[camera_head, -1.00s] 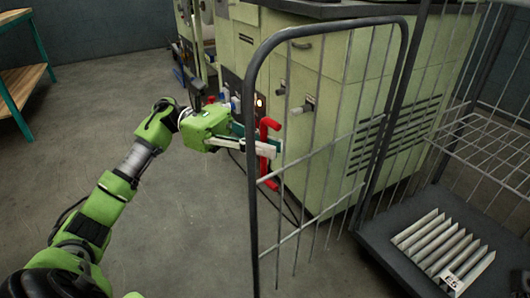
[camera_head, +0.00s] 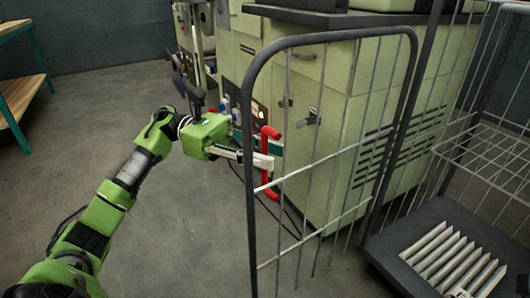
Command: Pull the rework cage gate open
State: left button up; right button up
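The cage gate (camera_head: 322,162) is a wire panel in a dark tubular frame, standing open at an angle to the cage on the right. A red upright handle (camera_head: 269,189) is at its left edge. My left gripper (camera_head: 266,154) is at this handle, reaching in from the left. Its pale finger crosses in front of the handle and its dark green finger shows behind, so it looks shut on the handle. The exact contact is partly hidden by the pale finger. My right gripper is not in view.
The cage base (camera_head: 400,231) at the lower right holds several pale boxed filters (camera_head: 452,259), below a wire shelf (camera_head: 490,150). A green machine cabinet (camera_head: 325,150) stands behind the gate. A wood-topped bench (camera_head: 20,95) is at the far left. The grey floor between is clear.

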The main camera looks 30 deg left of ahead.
pick_arm(q)
jog(key=a, duration=1.2)
jog(key=shift+s, duration=0.4)
